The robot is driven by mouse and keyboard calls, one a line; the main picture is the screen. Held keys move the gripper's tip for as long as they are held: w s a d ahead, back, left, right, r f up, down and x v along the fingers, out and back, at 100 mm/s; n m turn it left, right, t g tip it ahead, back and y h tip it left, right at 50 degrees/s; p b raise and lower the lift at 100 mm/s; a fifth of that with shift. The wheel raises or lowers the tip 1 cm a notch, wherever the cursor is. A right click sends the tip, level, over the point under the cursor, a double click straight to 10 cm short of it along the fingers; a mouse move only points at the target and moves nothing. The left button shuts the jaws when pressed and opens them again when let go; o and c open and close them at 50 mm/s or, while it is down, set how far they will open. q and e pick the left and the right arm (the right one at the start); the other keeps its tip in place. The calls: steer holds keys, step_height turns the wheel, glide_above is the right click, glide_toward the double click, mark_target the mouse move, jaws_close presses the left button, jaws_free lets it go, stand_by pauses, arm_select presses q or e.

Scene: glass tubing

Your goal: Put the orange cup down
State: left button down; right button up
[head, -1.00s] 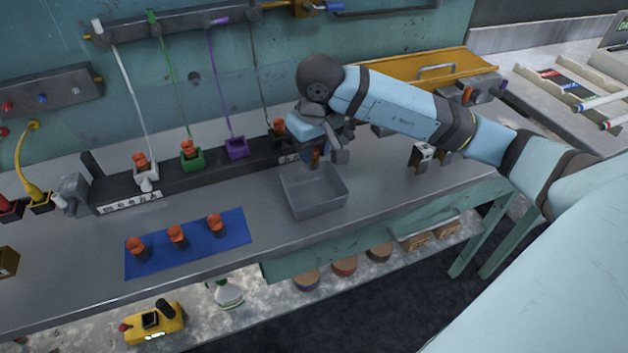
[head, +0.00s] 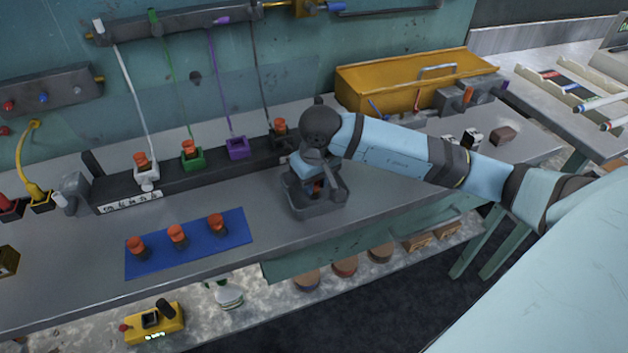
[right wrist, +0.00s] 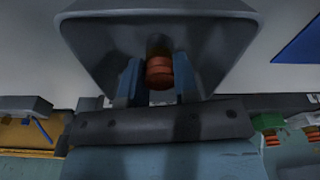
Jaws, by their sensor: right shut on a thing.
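The orange cup (right wrist: 159,72) sits between the two fingers of my right gripper (right wrist: 158,82) in the right wrist view. My right gripper also shows in the head view (head: 318,187), pointing down inside the grey bin (head: 340,202), shut on the cup. Only a small bit of orange shows there, as the gripper hides most of the cup. I cannot tell whether the cup touches the bin's floor. The bin also fills the upper part of the wrist view (right wrist: 90,35). My left gripper is not in view.
A blue mat (head: 188,255) with several orange-topped cups lies left of the bin. A dark rack (head: 215,165) with white, green and purple holders stands behind. A yellow toolbox (head: 400,85) is at the back right. The bench's front edge is close to the bin.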

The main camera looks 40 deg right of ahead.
steer(key=o, duration=0.9)
steer(key=shift+f, duration=0.15)
steer(key=shift+r, duration=0.2)
step_height(320, 180, up, 12)
steer(key=s, duration=0.1)
steer(key=shift+s, duration=0.2)
steer(key=shift+f, duration=0.1)
